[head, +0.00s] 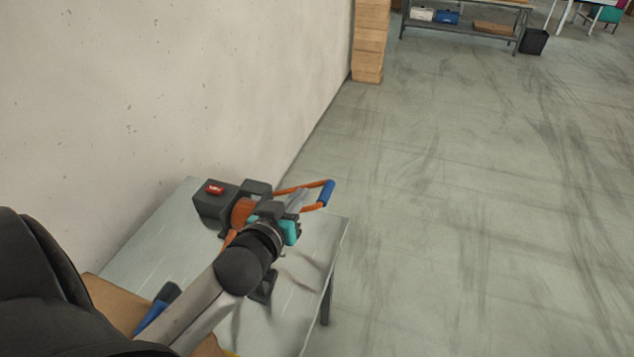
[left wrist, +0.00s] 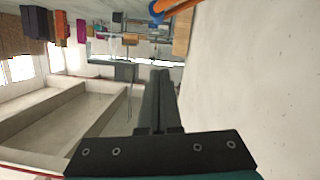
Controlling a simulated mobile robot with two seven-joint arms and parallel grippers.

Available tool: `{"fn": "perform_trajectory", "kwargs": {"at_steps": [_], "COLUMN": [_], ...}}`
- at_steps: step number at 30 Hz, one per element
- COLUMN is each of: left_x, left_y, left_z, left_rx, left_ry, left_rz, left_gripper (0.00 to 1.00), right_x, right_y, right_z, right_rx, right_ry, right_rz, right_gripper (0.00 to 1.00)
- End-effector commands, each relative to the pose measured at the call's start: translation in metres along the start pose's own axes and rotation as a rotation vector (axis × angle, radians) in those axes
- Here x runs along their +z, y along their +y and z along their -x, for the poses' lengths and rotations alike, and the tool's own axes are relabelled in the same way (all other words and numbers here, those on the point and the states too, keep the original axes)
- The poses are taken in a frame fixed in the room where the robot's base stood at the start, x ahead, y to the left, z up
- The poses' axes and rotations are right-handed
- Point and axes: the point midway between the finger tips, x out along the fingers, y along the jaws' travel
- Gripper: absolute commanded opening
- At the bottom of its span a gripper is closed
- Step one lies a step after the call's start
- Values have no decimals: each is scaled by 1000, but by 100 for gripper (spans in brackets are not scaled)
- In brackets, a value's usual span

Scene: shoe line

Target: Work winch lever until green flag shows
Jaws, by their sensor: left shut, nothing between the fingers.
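The winch (head: 243,210) stands on a small grey table (head: 165,232) against the wall, with an orange drum and black mounts. Its orange lever ends in a blue grip (head: 327,193) that points right. A black box (head: 207,203) at the winch's left carries a small red marker (head: 214,189); I see no green on it. My forearm hides part of the winch. In the left wrist view the shut fingers (left wrist: 158,85) lie below the orange and blue lever (left wrist: 172,8), apart from it. My right gripper is out of view.
A blue-handled object (head: 158,309) and a brown board or box (head: 112,302) lie at the table's near left. The wall (head: 180,80) rises close behind. Stacked wooden boxes (head: 369,40) and a workbench (head: 465,30) stand far off. The floor at right is clear.

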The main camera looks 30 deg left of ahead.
Motion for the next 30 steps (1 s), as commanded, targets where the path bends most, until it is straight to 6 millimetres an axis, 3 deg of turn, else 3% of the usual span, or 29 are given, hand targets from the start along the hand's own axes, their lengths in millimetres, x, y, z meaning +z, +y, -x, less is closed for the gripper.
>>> {"fn": "perform_trajectory", "kwargs": {"at_steps": [1,5,11,18,27,30], "left_x": [0,0,0,0,0,19], "left_y": [0,0,0,0,-1,-1], "left_z": [0,-2,-20,-57,-101,-105], "left_rx": [-1,-1,0,-1,-2,-3], "left_ry": [0,-1,1,1,0,-6], "left_rz": [-1,-1,-3,-4,-3,0], "left_gripper": [0,0,0,0,0,0], "right_x": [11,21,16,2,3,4], "right_y": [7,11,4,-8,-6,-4], "right_z": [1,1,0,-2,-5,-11], "right_rx": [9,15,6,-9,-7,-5], "right_ry": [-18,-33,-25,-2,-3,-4], "right_rz": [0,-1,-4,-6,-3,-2], "right_gripper": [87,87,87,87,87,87]}}
